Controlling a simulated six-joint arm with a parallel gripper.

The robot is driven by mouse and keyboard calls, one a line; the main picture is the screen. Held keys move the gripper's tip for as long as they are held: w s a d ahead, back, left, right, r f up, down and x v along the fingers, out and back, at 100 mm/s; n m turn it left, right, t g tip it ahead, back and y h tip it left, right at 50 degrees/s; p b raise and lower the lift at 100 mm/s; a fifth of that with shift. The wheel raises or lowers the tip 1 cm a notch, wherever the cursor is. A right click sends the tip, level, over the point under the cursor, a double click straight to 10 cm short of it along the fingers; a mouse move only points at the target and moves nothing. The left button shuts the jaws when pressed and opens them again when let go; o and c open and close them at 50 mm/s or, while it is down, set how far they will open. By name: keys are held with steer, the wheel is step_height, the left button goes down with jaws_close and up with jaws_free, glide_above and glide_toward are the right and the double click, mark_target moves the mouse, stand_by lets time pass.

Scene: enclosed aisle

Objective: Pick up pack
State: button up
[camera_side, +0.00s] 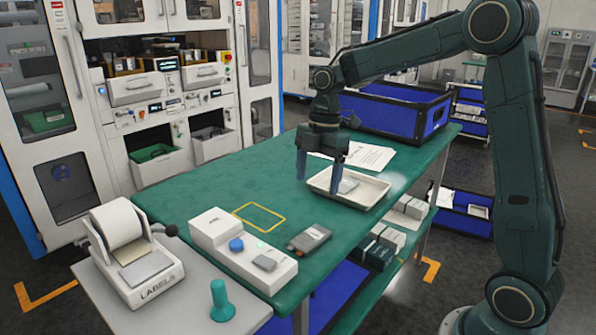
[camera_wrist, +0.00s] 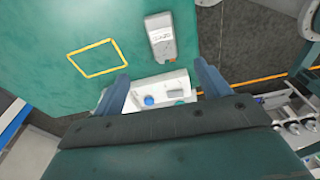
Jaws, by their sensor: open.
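In the wrist view my open gripper (camera_wrist: 161,70) shows two blue fingers; neither the tray nor the pack can be made out there.
A grey handheld device (camera_side: 309,238) and a white box with a blue button (camera_side: 240,252) stand near the table's front edge. A yellow outline (camera_side: 259,217) marks bare table. A label printer (camera_side: 130,255) stands front left. A blue crate (camera_side: 395,110) is behind the tray.

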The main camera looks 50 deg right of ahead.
glide_above(312, 236)
steer(key=shift+w+d+f, duration=0.1)
steer(key=shift+d+f, duration=0.05)
steer(key=shift+f, duration=1.25)
steer(key=shift+w+d+f, duration=0.1)
steer(key=shift+f, duration=1.35)
steer(key=shift+w+d+f, duration=0.1)
steer(key=shift+d+f, duration=0.05)
steer(key=shift+f, duration=1.25)
steer(key=shift+s+a+f, duration=0.15)
steer(key=shift+f, duration=1.15)
steer(key=shift+s+a+f, duration=0.15)
steer(key=shift+f, duration=1.1)
steer(key=c, duration=1.1)
steer(key=shift+r, duration=0.1)
step_height(312, 236, up, 20)
steer(key=shift+f, duration=0.1)
